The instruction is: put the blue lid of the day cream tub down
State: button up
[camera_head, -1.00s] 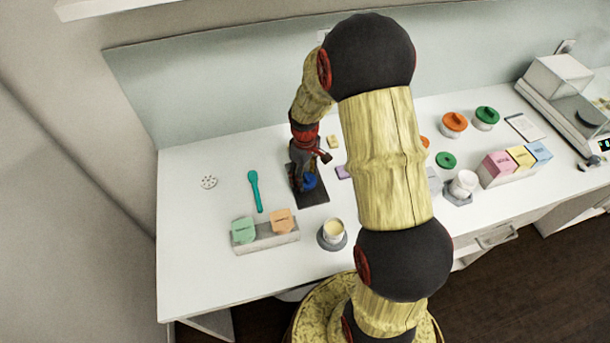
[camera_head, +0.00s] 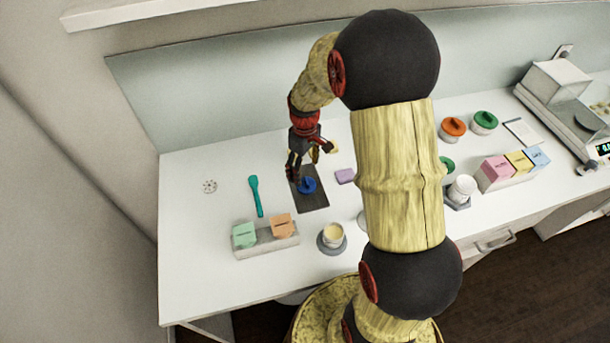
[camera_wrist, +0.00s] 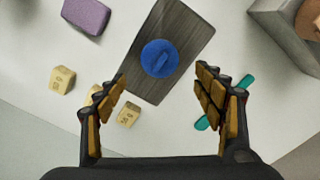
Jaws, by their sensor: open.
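The blue lid (camera_head: 307,185) lies on the dark grey mat (camera_head: 314,203) on the bench. It also shows in the wrist view (camera_wrist: 160,58), flat on the mat with its ridge handle up. My gripper (camera_head: 305,172) is open and empty, above and a little behind the lid. In the wrist view the spread fingers (camera_wrist: 165,98) are apart from the lid, which lies beyond them. An open tub with pale cream (camera_head: 333,234) stands on a round grey base in front of the mat. I cannot tell for certain that it is the day cream tub.
A teal spatula (camera_head: 256,196) lies left of the mat. A holder with a green and an orange block (camera_head: 266,240) stands in front. A purple block (camera_head: 345,176) lies to the right. Small cream-coloured blocks (camera_wrist: 62,80) lie near my fingers. Orange and green lidded tubs (camera_head: 453,127) stand at the back right.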

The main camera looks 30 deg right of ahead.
notch_tip(320, 180, up, 6)
notch_tip(320, 180, up, 14)
jog(key=f+m+t, duration=0.1)
jog(key=m+t, duration=0.1)
jog(key=t, duration=0.1)
send_over(305, 180)
jog(key=s+a, duration=0.7)
jog(key=a, duration=0.1)
jog(key=s+a+r+m+t, duration=0.1)
jog(key=s+a+r, duration=0.2)
jog(key=s, duration=0.3)
jog(key=s+a+r+m+t, duration=0.1)
jog(key=s+a+r, duration=0.2)
jog(key=s, duration=0.4)
jog(key=shift+s+r+t+p, duration=0.3)
jog(key=shift+r, duration=0.3)
notch_tip(305, 180, down, 5)
jog(key=b, duration=0.5)
jog(key=shift+f, duration=0.15)
